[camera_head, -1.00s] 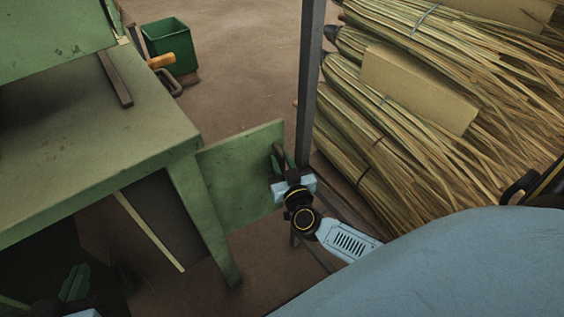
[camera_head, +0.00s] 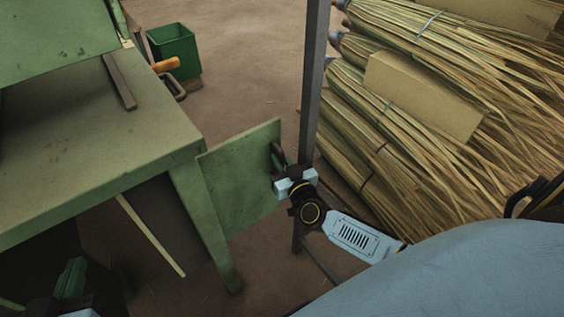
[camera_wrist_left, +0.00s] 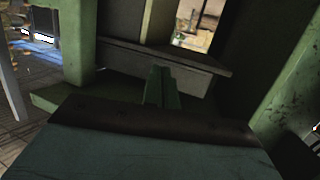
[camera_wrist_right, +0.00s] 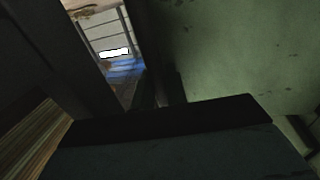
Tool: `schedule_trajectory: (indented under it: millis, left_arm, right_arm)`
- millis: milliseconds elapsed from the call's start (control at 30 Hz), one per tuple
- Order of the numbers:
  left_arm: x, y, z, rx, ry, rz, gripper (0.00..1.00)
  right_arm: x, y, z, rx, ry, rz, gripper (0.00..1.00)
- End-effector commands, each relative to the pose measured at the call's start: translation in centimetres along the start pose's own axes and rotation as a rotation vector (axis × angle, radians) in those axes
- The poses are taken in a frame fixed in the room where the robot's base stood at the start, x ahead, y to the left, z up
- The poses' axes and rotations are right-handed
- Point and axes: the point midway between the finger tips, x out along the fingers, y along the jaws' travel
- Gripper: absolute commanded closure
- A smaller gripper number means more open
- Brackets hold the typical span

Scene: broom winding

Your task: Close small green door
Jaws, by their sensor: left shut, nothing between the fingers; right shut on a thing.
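The small green door (camera_head: 238,180) stands open, sticking out from the green table's (camera_head: 205,215) leg toward the right in the head view. My right gripper (camera_head: 279,160) is shut on the door's outer edge, beside a grey post. In the right wrist view the door (camera_wrist_right: 235,60) fills the right side and the shut fingers (camera_wrist_right: 163,90) are dark and partly hidden. My left gripper (camera_head: 73,278) is shut and empty low at the left, beside the table. In the left wrist view its green fingers (camera_wrist_left: 162,88) are together, in front of the table's frame.
A grey upright post (camera_head: 311,90) stands close to the door's outer edge. Bundles of broom straw (camera_head: 400,150) are stacked at the right. A green bin (camera_head: 173,50) stands on the floor at the back. A thin stick (camera_head: 150,235) leans under the table.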

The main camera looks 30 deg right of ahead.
Motion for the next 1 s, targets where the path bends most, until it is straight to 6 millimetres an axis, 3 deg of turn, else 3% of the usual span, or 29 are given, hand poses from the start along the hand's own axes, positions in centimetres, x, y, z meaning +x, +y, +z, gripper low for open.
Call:
schedule_trajectory:
  millis: [33, 67, 200, 567, 1000]
  left_arm:
    - [0.0, 0.0, 0.0, 0.000, -0.001, 0.000, 1.00]
    - [0.0, 0.0, 0.0, 0.000, -0.001, 0.000, 1.00]
    - [0.0, 0.0, 0.0, 0.000, -0.002, 0.000, 1.00]
    - [0.0, 0.0, 0.2, 0.000, -0.018, -0.001, 1.00]
    - [-2.8, -1.5, 6.9, -0.001, -0.441, -0.038, 1.00]
  right_arm:
    - [0.0, 0.0, 0.0, 0.001, -0.001, -0.001, 1.00]
    - [0.0, 0.0, 0.0, 0.001, -0.001, -0.001, 0.82]
    - [0.0, 0.0, 0.0, 0.001, -0.001, 0.000, 0.67]
    - [-0.4, 0.0, 0.0, 0.000, -0.001, 0.000, 0.67]
    - [-5.0, 0.0, -0.1, 0.000, -0.003, 0.001, 0.67]
